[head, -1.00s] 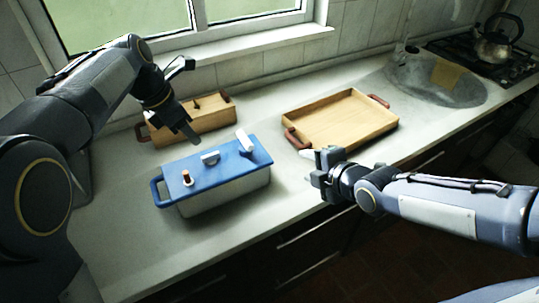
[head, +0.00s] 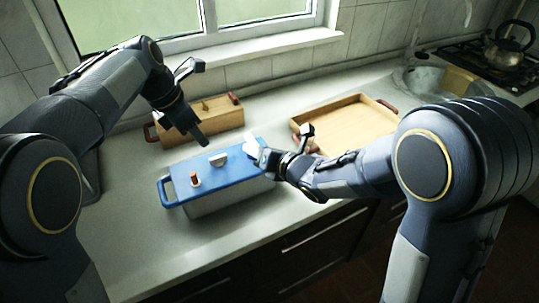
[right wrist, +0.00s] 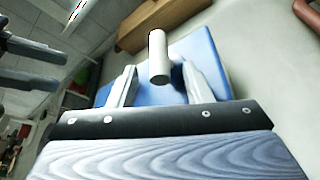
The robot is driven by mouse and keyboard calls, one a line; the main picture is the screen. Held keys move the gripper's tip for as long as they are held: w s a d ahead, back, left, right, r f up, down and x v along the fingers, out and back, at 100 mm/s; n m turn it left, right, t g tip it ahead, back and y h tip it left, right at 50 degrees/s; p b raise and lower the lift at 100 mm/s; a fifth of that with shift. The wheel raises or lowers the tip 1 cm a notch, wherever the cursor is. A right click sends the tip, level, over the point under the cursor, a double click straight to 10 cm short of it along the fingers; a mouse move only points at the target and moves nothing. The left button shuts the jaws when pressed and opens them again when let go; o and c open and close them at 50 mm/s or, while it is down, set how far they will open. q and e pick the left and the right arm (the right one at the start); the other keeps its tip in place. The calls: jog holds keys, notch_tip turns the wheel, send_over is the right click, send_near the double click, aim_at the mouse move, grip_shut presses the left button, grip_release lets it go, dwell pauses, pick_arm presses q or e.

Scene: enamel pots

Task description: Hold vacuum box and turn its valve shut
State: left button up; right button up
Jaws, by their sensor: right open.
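The vacuum box (head: 230,195) has a pale body and a blue lid and stands on the counter. Its lid carries a small orange-topped knob (head: 194,180) at the left, a grey grip (head: 218,160) in the middle and a white valve lever (head: 250,145) at the right end. My left gripper (head: 195,102) is open and empty above the lid's back edge. My right gripper (head: 284,144) is open at the box's right end and partly hides the lever. In the right wrist view, a pale cylinder (right wrist: 158,58), probably the lever, shows between the open fingers, against the blue lid (right wrist: 213,62).
A long wooden box (head: 217,117) with red-brown handles stands behind the vacuum box. An empty wooden tray (head: 345,123) lies to the right, partly behind my right arm. A kettle (head: 505,45) stands on the hob at the far right. The front-left counter is clear.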

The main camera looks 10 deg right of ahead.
jog(key=shift+w+a+f, duration=0.25)
jog(key=shift+w, duration=0.2)
grip_shut()
pick_arm(q)
jog(key=shift+c, duration=0.4)
